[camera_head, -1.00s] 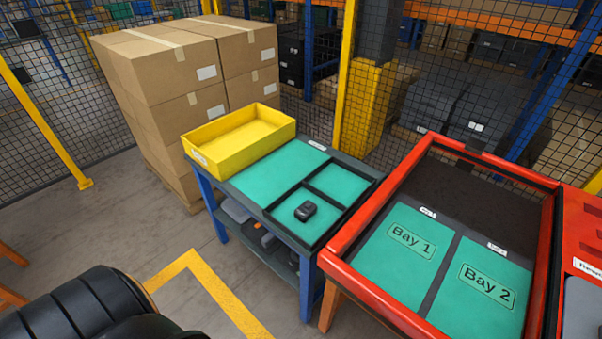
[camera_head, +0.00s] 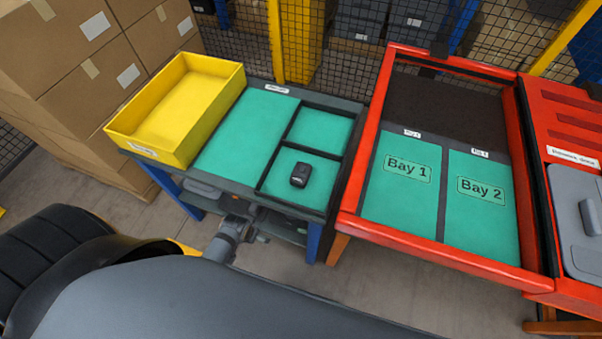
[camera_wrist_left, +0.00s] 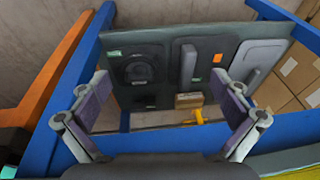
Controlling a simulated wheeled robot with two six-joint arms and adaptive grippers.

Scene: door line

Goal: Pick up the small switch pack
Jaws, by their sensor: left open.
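The small switch pack (camera_head: 300,174) is a small black block. It lies on the teal floor of the front right compartment of the blue-legged table (camera_head: 222,172). My left gripper (camera_wrist_left: 165,108) is open and empty in the left wrist view, its two fingers wide apart. That view faces the table's blue frame and lower shelf, and the switch pack does not show in it. In the head view a grey part of my left arm shows at the table's front edge, below and left of the switch pack; the fingertips cannot be made out there. My right gripper is not in view.
A yellow bin (camera_head: 180,108) stands on the table's left end. The red-framed tray (camera_head: 352,190) with Bay 1 and Bay 2 is at right, both bays empty. A grey-lidded red unit (camera_head: 580,210) is far right. The lower shelf (camera_wrist_left: 222,60) holds several items.

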